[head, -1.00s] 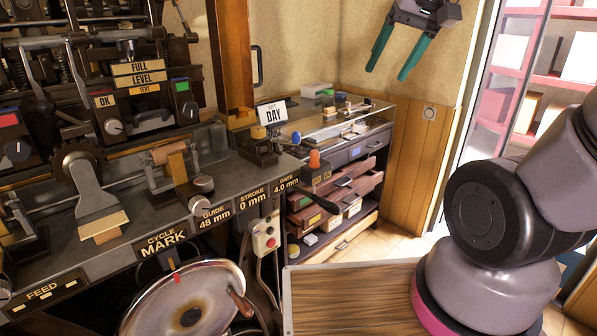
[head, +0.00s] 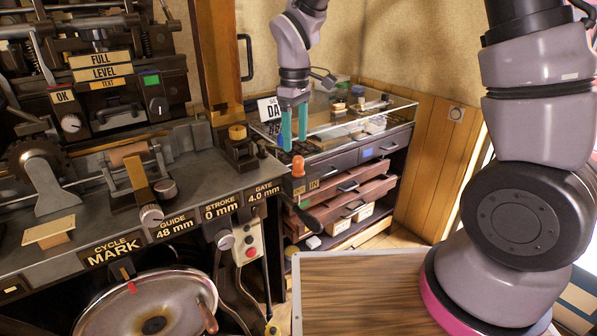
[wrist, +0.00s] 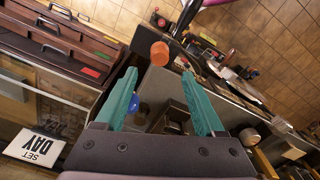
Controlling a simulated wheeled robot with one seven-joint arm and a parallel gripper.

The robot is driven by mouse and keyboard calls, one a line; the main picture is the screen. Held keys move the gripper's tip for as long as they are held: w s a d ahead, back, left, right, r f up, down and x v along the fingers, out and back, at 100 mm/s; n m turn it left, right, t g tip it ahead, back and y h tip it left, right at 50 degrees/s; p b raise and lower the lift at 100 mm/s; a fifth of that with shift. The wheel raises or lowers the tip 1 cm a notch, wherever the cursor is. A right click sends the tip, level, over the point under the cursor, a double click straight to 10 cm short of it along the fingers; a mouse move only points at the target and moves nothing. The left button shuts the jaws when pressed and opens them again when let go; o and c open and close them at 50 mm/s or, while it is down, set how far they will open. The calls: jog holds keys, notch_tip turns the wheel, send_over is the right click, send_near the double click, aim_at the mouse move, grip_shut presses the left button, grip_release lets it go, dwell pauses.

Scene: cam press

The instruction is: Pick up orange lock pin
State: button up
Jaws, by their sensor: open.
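The orange lock pin (head: 298,168) stands upright at the right end of the machine bench, beside the gate display. In the wrist view its orange head (wrist: 160,50) shows just past my fingertips, roughly in line with the gap between them. My gripper (head: 293,145) points down with its teal fingers apart and empty. In the head view the fingertips appear just above the pin, apart from it. The wrist view also shows both open fingers (wrist: 159,74). The pin's lower part is hard to make out.
A dark block with a brass knob (head: 238,133) stands left of the pin. A blue knob (wrist: 135,103) is close by the left finger in the wrist view. A "SET DAY" card (wrist: 36,146) and a glass-topped drawer cabinet (head: 350,160) are behind.

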aim_at(298, 157)
jog(key=f, duration=0.7)
jog(key=shift+s+d+f, duration=0.1)
jog(key=shift+s+d, duration=0.05)
jog(key=shift+d, duration=0.2)
grip_shut()
